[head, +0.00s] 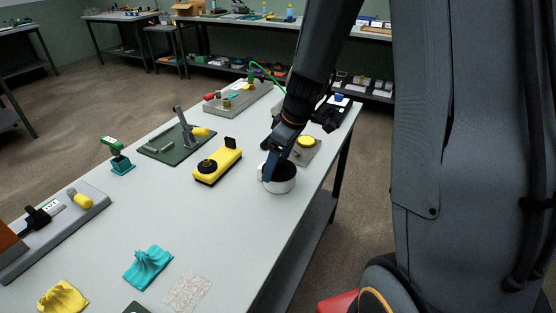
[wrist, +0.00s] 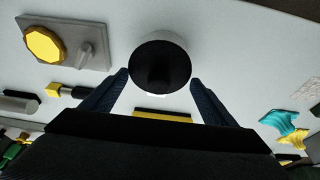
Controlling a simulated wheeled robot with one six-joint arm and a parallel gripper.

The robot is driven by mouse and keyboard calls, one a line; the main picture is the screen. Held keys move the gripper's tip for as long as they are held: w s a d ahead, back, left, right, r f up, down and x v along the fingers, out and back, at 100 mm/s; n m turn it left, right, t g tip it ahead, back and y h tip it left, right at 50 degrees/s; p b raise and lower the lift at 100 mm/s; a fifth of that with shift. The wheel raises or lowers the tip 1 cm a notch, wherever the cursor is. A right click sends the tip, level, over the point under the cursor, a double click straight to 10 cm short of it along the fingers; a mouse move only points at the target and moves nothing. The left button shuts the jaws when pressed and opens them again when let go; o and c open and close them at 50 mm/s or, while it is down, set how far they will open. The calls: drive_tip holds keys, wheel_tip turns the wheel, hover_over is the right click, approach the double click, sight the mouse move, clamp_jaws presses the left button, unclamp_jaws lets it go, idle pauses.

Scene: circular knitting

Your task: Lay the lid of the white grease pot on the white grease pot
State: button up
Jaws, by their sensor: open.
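The white grease pot (head: 280,186) stands upright near the table's right edge, partly hidden behind my finger. In the wrist view its white wall (wrist: 172,41) shows behind a dark round top. This top looks like the black lid (wrist: 142,66) with a darker knob at its middle, lying about centred on the pot; whether it sits fully flush I cannot tell. No other lid shows. My gripper (wrist: 159,77) is open, one finger on each side of the dark top with gaps. In the head view my gripper (head: 276,163) is right at the pot's top.
A yellow device (head: 221,166) with black knobs stands left of the pot. A grey plate with a yellow round part (head: 306,141) is just behind it. A teal cloth (head: 148,267) and a clear bubbly sheet (head: 188,292) lie nearer. The table between is clear.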

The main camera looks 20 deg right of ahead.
sight(289, 172)
drive_tip(key=shift+s+r+p, duration=0.1)
drive_tip(key=shift+r+p, duration=0.05)
drive_tip(key=shift+p, duration=0.3)
drive_tip(key=b+v, duration=0.3)
drive_tip(key=v, duration=0.9)
drive_tip(key=s+a+f+m+g+h, duration=0.1)
drive_tip(key=s+a+f+m+h, duration=0.1)
drive_tip(key=s+f+m, duration=0.7)
drive_tip(key=s, duration=0.4)
drive_tip(key=shift+s+a+f, duration=0.2)
drive_tip(key=shift+a+f, duration=0.1)
drive_tip(key=shift+f, duration=0.1)
